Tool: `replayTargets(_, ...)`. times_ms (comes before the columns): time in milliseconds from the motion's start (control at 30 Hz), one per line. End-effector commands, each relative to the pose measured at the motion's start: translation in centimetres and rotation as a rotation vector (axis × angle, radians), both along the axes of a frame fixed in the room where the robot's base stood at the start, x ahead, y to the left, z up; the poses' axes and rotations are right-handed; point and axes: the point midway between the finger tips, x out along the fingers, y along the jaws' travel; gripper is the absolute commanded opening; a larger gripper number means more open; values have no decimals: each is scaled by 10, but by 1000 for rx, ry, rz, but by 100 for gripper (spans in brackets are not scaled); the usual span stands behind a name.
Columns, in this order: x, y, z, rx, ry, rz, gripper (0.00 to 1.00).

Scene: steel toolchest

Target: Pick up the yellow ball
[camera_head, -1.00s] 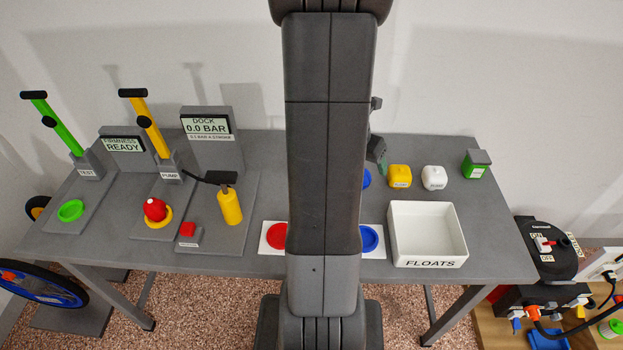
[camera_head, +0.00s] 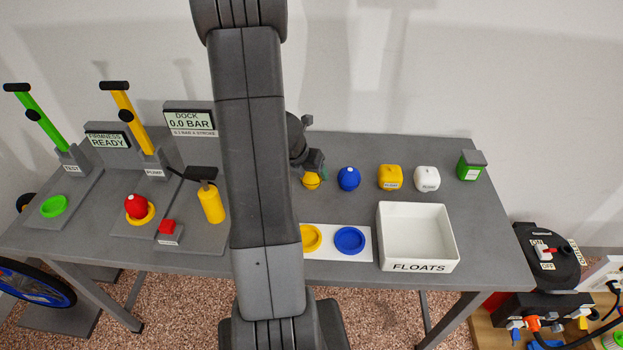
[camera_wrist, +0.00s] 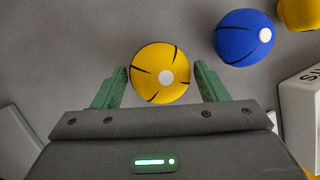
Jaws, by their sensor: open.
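The yellow ball (camera_wrist: 160,72) has dark seam lines and a white spot. In the wrist view it sits between the two green fingers of my gripper (camera_wrist: 162,84), with a narrow gap on the left and a gap on the right. In the head view the yellow ball (camera_head: 311,181) shows just below my gripper (camera_head: 314,171), partly covered by it, on the grey table. My gripper is open and holds nothing.
A blue ball (camera_head: 349,179) stands close to the right of the yellow ball. Farther right are a yellow float (camera_head: 390,177), a white float (camera_head: 426,179) and a white FLOATS bin (camera_head: 418,267). Yellow (camera_head: 311,237) and blue (camera_head: 349,240) rings lie in front.

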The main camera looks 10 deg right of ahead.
Motion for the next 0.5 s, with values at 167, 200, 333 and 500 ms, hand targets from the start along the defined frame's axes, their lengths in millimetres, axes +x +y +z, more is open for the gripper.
replayTargets(167, 4, -7, -19, 1, -1, -1, 67)
replayTargets(200, 5, -7, -19, 1, -1, -1, 67)
replayTargets(333, 5, -7, -19, 0, -1, 1, 67)
replayTargets(500, 5, -7, -19, 0, -2, 0, 49)
